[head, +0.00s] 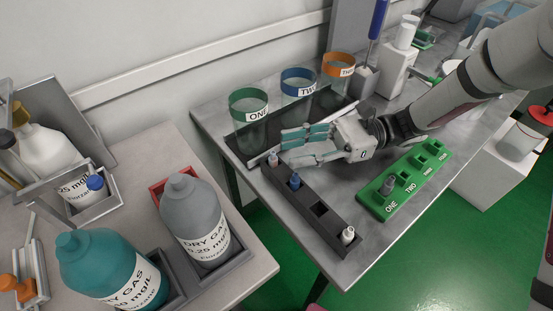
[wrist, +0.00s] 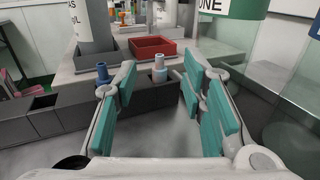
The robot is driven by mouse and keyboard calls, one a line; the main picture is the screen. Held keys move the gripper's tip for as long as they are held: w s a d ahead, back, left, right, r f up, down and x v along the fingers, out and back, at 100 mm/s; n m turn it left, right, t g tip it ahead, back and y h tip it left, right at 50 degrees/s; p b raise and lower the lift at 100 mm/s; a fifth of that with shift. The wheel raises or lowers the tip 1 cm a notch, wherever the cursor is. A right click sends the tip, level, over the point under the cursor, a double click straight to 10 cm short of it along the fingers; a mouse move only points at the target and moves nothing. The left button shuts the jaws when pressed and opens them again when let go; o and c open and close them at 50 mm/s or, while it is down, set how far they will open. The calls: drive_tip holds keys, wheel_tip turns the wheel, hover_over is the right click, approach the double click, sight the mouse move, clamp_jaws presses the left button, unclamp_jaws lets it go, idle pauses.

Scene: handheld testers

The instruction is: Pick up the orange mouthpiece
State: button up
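A small pale mouthpiece with a peach tint (head: 273,158) stands upright in the far-left end slot of the dark rack (head: 333,222). It is the closest match to the orange mouthpiece, and it also shows in the wrist view (wrist: 159,70). My gripper (head: 284,147) is open and empty, lying roughly level and pointing left towards that end of the rack. In the wrist view, the pale mouthpiece appears between the teal finger pads (wrist: 158,82), ahead of the fingertips and apart from them.
A blue mouthpiece (head: 294,181) stands in the adjacent slot, a white one (head: 347,234) at the near end. A green rack (head: 405,180) holds a grey device. Green (head: 249,106), blue (head: 299,85) and orange-rimmed (head: 338,68) containers stand behind my gripper. A red tray (wrist: 153,48) lies beyond.

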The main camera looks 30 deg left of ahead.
sight(273, 153)
drive_tip(key=shift+b+x, duration=0.7)
drive_tip(key=shift+x, duration=1.85)
drive_tip(key=shift+r, duration=0.1)
drive_tip(key=shift+c, duration=0.6)
clamp_jaws()
